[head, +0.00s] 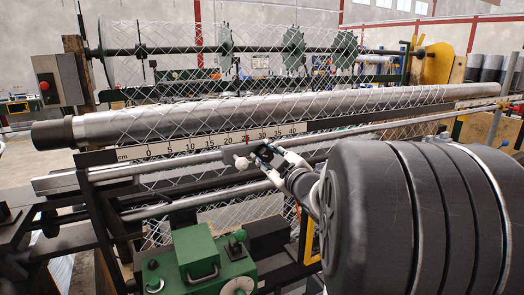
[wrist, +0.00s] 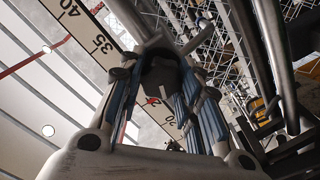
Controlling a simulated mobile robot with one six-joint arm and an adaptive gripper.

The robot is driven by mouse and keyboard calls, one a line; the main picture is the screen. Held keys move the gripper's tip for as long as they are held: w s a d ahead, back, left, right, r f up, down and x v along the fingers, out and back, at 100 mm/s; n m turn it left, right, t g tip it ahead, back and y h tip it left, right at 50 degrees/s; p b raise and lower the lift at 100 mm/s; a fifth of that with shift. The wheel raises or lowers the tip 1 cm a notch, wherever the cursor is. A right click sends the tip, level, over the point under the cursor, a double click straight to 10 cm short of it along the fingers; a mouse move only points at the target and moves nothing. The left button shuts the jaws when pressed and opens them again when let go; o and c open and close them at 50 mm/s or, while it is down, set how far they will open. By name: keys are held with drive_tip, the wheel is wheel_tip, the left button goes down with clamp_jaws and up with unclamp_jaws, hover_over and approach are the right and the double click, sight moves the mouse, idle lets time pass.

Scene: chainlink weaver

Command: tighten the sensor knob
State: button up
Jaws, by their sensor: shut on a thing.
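The sensor knob (wrist: 160,62) is a dark grey lobed knob in the upper middle of the wrist view. My gripper (wrist: 162,82) has its blue-padded fingers on both sides of it and is shut on it. In the head view my gripper (head: 272,156) reaches in from the right, in front of the rail below the ruler. The fingers partly hide the knob there. A pale round part (head: 241,162) shows just left of the fingertips. A red pointer (head: 247,140) stands near 25 on the ruler; it also shows in the wrist view (wrist: 152,101).
The ruler (head: 190,145) runs along the machine's front, below a long grey roller (head: 230,112) and wire mesh. A green box (head: 205,262) with handles stands below left of my gripper. A yellow frame (head: 307,238) is close under my arm.

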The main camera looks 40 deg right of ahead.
drive_tip(key=m+p, duration=0.2)
drive_tip(key=m, duration=0.2)
drive_tip(key=shift+r, duration=0.1)
drive_tip(key=shift+m+p, duration=0.85)
drive_tip(key=shift+m, duration=0.75)
drive_tip(key=o, duration=1)
drive_tip(key=shift+o, duration=0.2)
drive_tip(key=v, duration=1.2)
